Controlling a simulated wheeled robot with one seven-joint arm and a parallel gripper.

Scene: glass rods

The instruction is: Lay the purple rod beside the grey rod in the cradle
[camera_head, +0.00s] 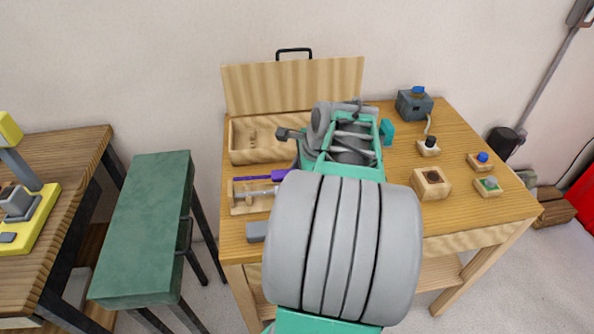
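The purple rod (254,178) lies lengthwise left to right at the left of the wooden table, its right end running toward my arm. The grey rod (256,191) lies just in front of it, nearly parallel, over the small wooden cradle (240,209). I cannot tell whether the purple rod rests in the cradle or is held above it. My arm covers the right ends of both rods and part of the cradle. The end of my arm is over the middle of the table; its fingertips are hidden, so their opening and any hold do not show.
An open wooden box (240,152) with its lid raised stands behind the cradle. A grey block (256,232) lies in front. A green bench (145,230) is left of the table.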

